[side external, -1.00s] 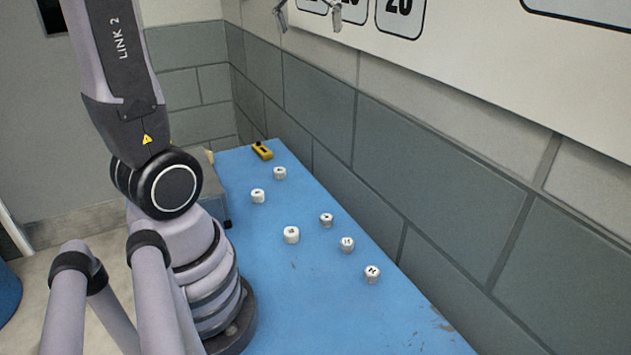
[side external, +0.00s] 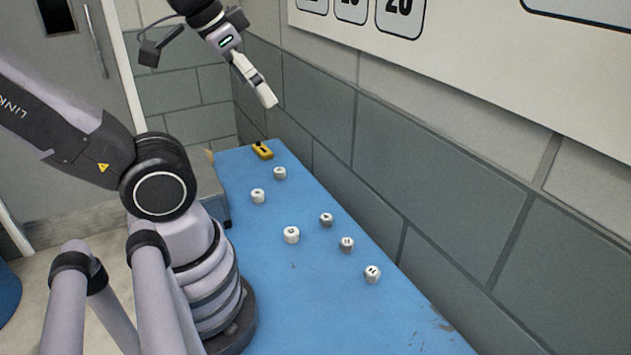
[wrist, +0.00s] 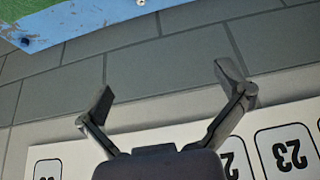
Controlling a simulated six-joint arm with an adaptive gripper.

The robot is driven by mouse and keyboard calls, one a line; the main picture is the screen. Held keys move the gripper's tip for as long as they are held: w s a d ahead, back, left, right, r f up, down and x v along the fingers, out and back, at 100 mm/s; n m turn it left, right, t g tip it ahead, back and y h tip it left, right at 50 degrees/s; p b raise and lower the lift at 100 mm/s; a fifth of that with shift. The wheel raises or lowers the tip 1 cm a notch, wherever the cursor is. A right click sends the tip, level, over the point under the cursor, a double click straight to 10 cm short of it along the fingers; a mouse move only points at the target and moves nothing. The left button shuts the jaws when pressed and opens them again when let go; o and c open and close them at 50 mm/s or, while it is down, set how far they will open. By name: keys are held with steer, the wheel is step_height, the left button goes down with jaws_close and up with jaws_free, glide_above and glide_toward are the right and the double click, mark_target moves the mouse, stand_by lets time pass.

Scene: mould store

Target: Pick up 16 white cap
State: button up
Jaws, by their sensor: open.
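Several white caps with dark marks stand on the blue table (side external: 300,290), apart from each other. They are a back cap (side external: 279,173), a left cap (side external: 258,195), a middle cap (side external: 291,235), a right cap (side external: 326,220), another right cap (side external: 347,244) and a front cap (side external: 372,273). The marks are too small to read, so I cannot tell which is 16. My gripper (side external: 266,98) is above the far end of the table, well clear of the caps. In the wrist view my gripper (wrist: 165,88) is open and empty, facing the wall.
A yellow and black object (side external: 262,150) lies at the table's far end. A grey block wall (side external: 400,170) runs along the table's right side, with a numbered white board (side external: 480,60) on it. The table between the caps is bare.

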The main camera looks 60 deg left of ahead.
mark_target(261, 195)
steer(key=c, duration=0.5)
steer(key=shift+o, duration=0.2)
steer(key=w+a+f+m+g+y, duration=0.3)
steer(key=w+a+f+g+y, duration=0.15)
steer(key=w+a+f, duration=0.35)
steer(key=w+a+f+m+g+y, duration=0.35)
steer(key=a+f+g, duration=0.25)
steer(key=f, duration=0.3)
steer(key=a+f+m+y, duration=0.1)
steer(key=a+f+m, duration=0.1)
steer(key=f, duration=0.4)
steer(key=a+f+m+y, duration=0.1)
steer(key=f+m+y, duration=0.1)
steer(key=f, duration=0.4)
steer(key=a+f+m+y, duration=0.1)
steer(key=a+f+m, duration=0.1)
steer(key=f, duration=0.5)
steer(key=shift+a+m+y, duration=0.3)
steer(key=shift+a+m, duration=0.05)
steer(key=shift+m, duration=0.4)
steer(key=x, duration=0.8)
steer(key=shift+w+f, duration=0.15)
steer(key=shift+x, duration=2.9)
